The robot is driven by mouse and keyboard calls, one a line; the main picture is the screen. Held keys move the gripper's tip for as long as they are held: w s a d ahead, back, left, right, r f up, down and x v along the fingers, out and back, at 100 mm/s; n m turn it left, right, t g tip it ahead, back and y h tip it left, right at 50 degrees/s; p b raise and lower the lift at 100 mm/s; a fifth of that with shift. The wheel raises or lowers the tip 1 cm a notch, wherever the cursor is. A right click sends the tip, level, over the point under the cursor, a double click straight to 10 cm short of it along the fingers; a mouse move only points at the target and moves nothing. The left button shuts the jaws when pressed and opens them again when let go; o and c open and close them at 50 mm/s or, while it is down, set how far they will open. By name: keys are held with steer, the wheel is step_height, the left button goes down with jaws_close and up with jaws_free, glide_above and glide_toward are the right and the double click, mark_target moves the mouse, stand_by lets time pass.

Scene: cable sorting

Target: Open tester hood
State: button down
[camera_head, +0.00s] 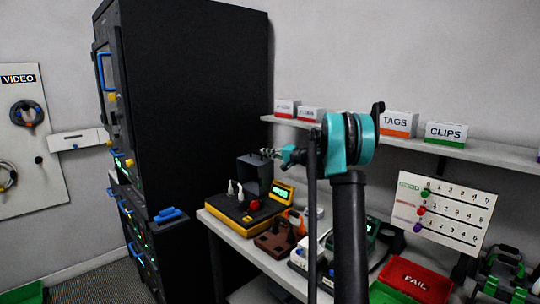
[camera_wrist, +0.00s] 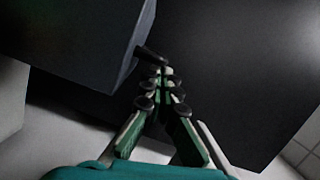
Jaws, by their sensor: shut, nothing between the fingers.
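The tester (camera_head: 243,212) is a black and yellow unit on the bench, with a small lit green screen, a red knob and pale plugs on top. Its dark grey box-shaped hood (camera_head: 254,177) stands up at the back of the tester, looking raised. My gripper (camera_head: 266,152) is at the hood's upper edge. In the wrist view the hood seems to be the grey box (camera_wrist: 75,40) at upper left. My gripper's fingertips (camera_wrist: 159,72) are together beside its edge, near a short dark bar (camera_wrist: 149,54). I cannot tell whether they touch it.
A tall black cabinet (camera_head: 195,100) stands left of the bench. A shelf (camera_head: 470,150) with label boxes runs along the wall. A brown block (camera_head: 276,242) and other devices crowd the bench front. A red FAIL bin (camera_head: 412,280) is at lower right.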

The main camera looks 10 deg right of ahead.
steer(key=shift+s+a+r+n, duration=0.2)
steer(key=shift+s+a+n, duration=0.1)
steer(key=shift+s+a, duration=0.1)
